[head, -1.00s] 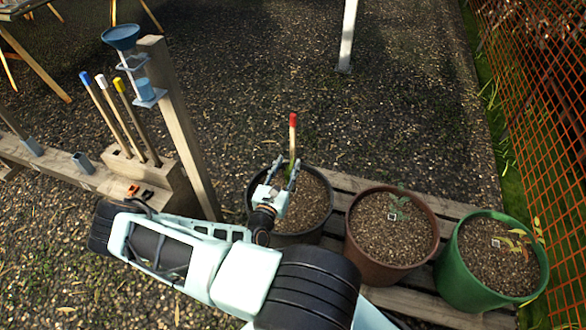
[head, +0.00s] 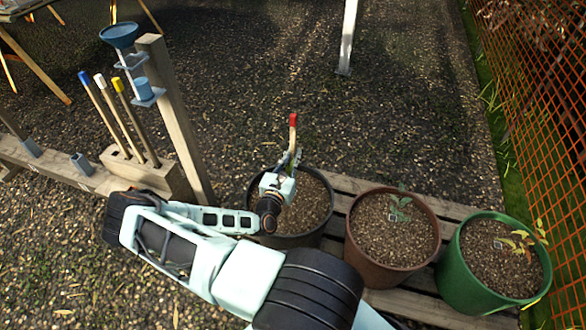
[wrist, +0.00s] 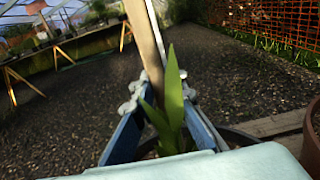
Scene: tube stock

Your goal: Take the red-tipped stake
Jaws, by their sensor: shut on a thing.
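The red-tipped stake (head: 293,134) stands upright in the black pot (head: 321,228) at the left end of the pallet, its red end on top. My gripper (head: 288,160) is above the soil of that pot and is shut on the stake. In the wrist view the pale wooden stake (wrist: 144,38) rises between my gripper's fingers (wrist: 157,95). A green-leaved plant (wrist: 173,90) is right in front of the stake, close to the fingers, and hides its lower part. The stake's foot is not visible.
A brown pot (head: 371,273) and a green pot (head: 470,281) with seedlings stand to the right on the pallet. Left are a wooden block (head: 135,168) with blue, white and yellow-tipped stakes, and a post (head: 172,110) with a blue funnel (head: 119,35). Orange netting (head: 540,80) borders the right.

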